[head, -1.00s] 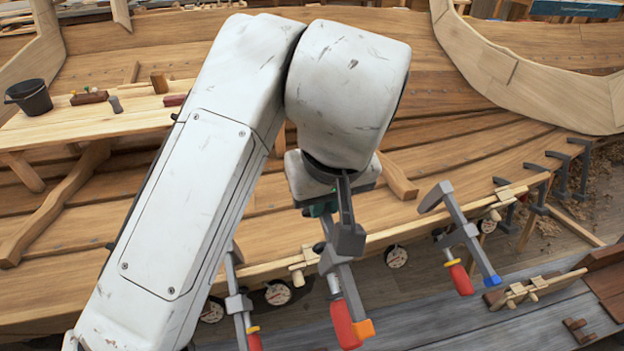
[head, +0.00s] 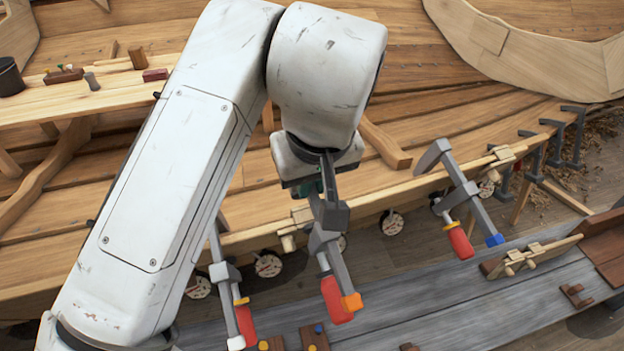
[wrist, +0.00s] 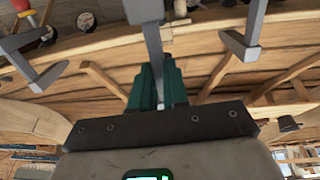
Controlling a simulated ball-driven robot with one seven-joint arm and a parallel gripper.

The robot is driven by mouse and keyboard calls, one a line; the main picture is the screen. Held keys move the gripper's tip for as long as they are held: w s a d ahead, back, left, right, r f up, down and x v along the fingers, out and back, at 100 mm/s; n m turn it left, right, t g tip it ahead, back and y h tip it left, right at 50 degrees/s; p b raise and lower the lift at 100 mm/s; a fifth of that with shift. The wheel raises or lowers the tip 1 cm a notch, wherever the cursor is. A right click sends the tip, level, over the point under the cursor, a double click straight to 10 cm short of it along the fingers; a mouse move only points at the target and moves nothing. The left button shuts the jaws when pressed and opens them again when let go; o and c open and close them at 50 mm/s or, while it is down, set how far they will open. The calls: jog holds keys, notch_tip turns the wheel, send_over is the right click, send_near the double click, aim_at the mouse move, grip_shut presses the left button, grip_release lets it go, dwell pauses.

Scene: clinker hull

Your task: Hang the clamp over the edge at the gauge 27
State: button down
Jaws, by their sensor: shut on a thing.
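The held clamp (head: 335,252) is a grey bar with a red handle and an orange tip. My gripper (head: 320,190) is shut on its upper part, and the clamp hangs slightly tilted in front of the hull edge (head: 360,205). In the wrist view my gripper's green fingers (wrist: 157,88) close around the grey clamp bar (wrist: 151,40). Round dial gauges sit along the hull edge, among them one left of the clamp (head: 268,264) and one right of it (head: 392,222). Their numbers are too small to read. I cannot tell whether the held clamp touches the edge.
A white-tipped clamp (head: 232,290) hangs on the left and a blue-tipped clamp (head: 462,200) on the right. Several dark clamps (head: 555,140) are at the far right. A grey plank surface (head: 430,300) lies below. A bench (head: 95,97) with tools stands at left.

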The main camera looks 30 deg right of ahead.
jog(key=b, duration=0.4)
send_near(307, 217)
jog(key=shift+w+f, duration=0.5)
jog(key=shift+f, duration=0.1)
jog(key=shift+b+x, duration=1.15)
jog(key=shift+x, duration=0.85)
jog(key=shift+w+d+f, duration=0.15)
jog(key=shift+f, duration=0.15)
jog(key=shift+s+f, duration=0.1)
jog(key=shift+s, duration=0.2)
jog(key=c, duration=1.1)
grip_release()
jog(key=shift+f, duration=0.1)
jog(key=shift+o, duration=0.2)
jog(key=v, duration=1.1)
